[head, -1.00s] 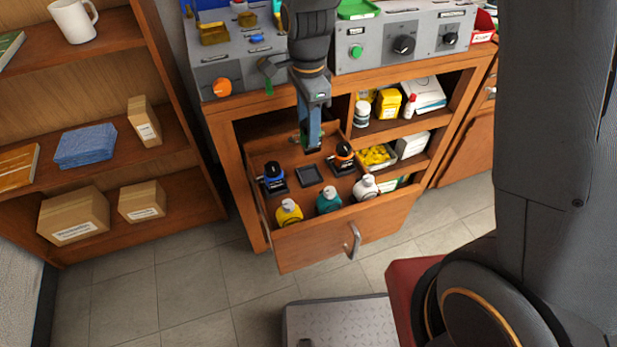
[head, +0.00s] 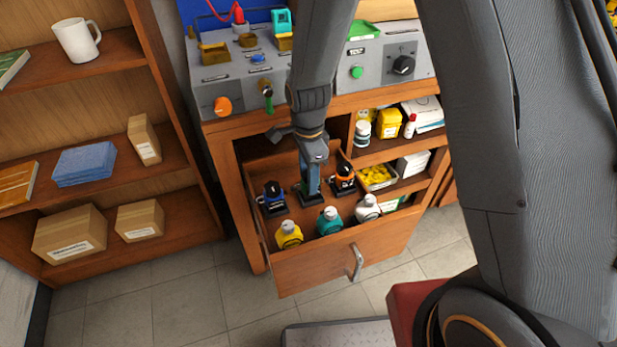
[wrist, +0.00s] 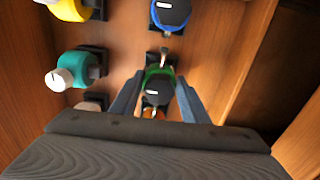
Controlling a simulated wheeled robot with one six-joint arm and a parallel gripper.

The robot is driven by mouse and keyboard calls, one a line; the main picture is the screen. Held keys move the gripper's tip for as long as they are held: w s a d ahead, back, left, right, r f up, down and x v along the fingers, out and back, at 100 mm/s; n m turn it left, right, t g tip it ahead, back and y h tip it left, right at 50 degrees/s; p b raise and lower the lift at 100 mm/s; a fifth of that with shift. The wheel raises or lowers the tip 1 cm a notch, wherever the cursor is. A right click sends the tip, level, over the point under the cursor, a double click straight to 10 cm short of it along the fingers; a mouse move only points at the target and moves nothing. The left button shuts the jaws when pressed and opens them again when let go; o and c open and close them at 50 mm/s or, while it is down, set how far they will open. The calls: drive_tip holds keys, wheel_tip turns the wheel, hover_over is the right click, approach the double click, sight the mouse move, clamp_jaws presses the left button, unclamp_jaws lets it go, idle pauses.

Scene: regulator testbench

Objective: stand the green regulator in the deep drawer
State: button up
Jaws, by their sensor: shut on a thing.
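The green regulator (wrist: 158,73), with a black round top, shows between my fingers in the wrist view. My gripper (head: 310,196) is shut on it, low inside the open deep drawer (head: 325,268), between the blue regulator (head: 271,194) and the orange regulator (head: 343,174). The blue one also shows at the top of the wrist view (wrist: 171,14); the orange one is mostly hidden there. In the head view my gripper hides the green regulator and the middle square holder. I cannot tell whether its base touches the holder.
Yellow (head: 289,235), teal (head: 330,221) and white (head: 367,208) bottles stand along the drawer's front. The bench with its control panels (head: 375,65) rises behind the drawer. A shelf unit with boxes (head: 70,234) stands at left.

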drive_tip(key=shift+f, duration=0.35)
drive_tip(key=shift+f, duration=0.15)
drive_tip(key=o, duration=1.5)
wheel_tip(320, 180, up, 12)
drive_tip(key=s+d+r+n, duration=0.1)
drive_tip(key=s+d+n, duration=0.4)
drive_tip(key=s+d+r+n, duration=0.2)
drive_tip(key=s+d+n, duration=0.2)
drive_tip(key=s+d, duration=0.1)
drive_tip(key=s+d+r+n, duration=0.1)
drive_tip(key=s+d+n, duration=0.4)
drive_tip(key=shift+s+r+n+b, duration=0.1)
drive_tip(key=shift+r+n+b, duration=0.2)
drive_tip(key=shift+b, duration=0.05)
